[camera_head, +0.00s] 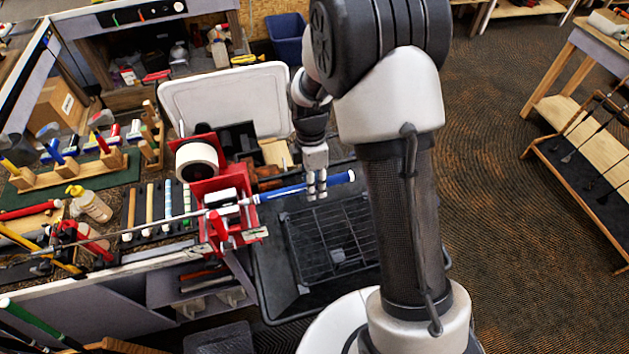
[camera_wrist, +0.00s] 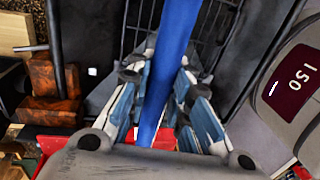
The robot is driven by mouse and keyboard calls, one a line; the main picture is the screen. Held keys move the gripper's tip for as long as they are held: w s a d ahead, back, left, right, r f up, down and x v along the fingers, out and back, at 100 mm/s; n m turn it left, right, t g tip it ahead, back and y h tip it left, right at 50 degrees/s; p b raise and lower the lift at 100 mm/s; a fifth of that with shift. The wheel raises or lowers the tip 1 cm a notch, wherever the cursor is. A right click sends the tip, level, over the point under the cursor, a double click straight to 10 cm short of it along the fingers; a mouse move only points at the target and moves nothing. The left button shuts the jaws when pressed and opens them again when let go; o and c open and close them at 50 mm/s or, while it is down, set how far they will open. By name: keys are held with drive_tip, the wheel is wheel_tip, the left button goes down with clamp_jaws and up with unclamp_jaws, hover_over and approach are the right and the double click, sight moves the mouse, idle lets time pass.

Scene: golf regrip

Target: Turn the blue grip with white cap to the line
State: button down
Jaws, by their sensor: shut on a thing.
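The blue grip (camera_head: 284,191) is on a club shaft (camera_head: 160,228) that runs left through a red vise (camera_head: 222,205). The grip sticks out to the right of the vise, over a dark tub (camera_head: 272,275). My gripper (camera_head: 317,189) reaches down onto the grip near its outer end. In the wrist view the blue grip (camera_wrist: 172,60) passes between the two fingers of my gripper (camera_wrist: 160,105), which are shut on it. The grip's far end leaves the top of the wrist view.
A roll of white tape (camera_head: 196,160) sits behind the vise. A white upright lid or panel (camera_head: 225,97) stands at the back. Several grips lie in a rack (camera_head: 160,207) on the bench to the left. A wire rack (camera_head: 335,240) lies in the tub below.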

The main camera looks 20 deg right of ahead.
drive_tip(key=shift+w+r+g+p, duration=0.1)
drive_tip(key=shift+r+g+p, duration=0.1)
drive_tip(key=shift+g+p, duration=1)
drive_tip(key=shift+g+p, duration=0.3)
drive_tip(key=shift+p, duration=0.1)
idle(0.3)
drive_tip(key=shift+g, duration=0.6)
drive_tip(key=c, duration=1.4)
unclamp_jaws()
drive_tip(key=shift+f, duration=0.15)
drive_tip(key=shift+o, duration=0.2)
